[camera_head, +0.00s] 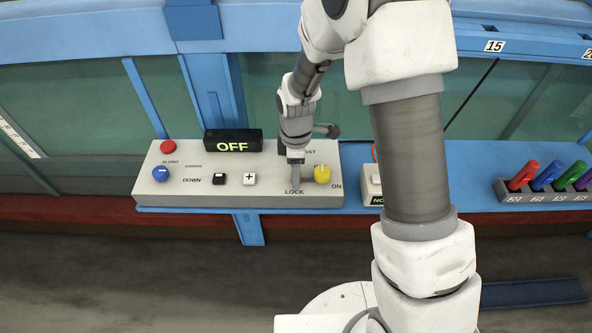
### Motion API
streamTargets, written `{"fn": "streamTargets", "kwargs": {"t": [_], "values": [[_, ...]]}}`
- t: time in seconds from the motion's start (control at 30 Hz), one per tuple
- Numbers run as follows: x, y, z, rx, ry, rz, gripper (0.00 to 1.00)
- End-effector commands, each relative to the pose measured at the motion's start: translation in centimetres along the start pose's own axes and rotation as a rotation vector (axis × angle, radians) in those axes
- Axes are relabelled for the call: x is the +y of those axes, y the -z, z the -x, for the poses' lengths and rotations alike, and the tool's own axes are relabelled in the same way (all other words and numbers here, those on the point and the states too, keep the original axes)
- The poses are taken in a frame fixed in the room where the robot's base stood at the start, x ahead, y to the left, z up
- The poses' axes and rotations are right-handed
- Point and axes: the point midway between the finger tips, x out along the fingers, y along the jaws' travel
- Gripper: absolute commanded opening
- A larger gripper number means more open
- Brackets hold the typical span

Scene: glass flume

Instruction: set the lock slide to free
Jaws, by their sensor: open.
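The pale control panel (196,196) stands on a blue ledge, left of the picture's middle. The word LOCK is printed near its front edge. My gripper (299,180) points down at the panel just above this word, its jaws open. The gripper covers the lock slide's place, so I cannot make out the slide or its setting. A grey slanted strip shows at the gripper's tip; I cannot tell whether it is a finger or part of the slide. I also cannot tell whether the gripper touches the panel.
A yellow knob (322,173) sits close right of the gripper. Left are a white plus button (249,179), a black button (220,179), a blue knob (160,174), a red button (168,147) and an OFF display (233,146). A pen rack (545,196) stands far right.

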Motion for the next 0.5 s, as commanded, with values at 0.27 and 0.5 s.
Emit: {"fn": "streamTargets", "kwargs": {"t": [0.27,0.5], "values": [[-0.01,-0.01,0.02,0.0,0.0,0.0,0.37],[0.0,-0.01,0.03,0.0,0.0,0.0,0.0]]}}
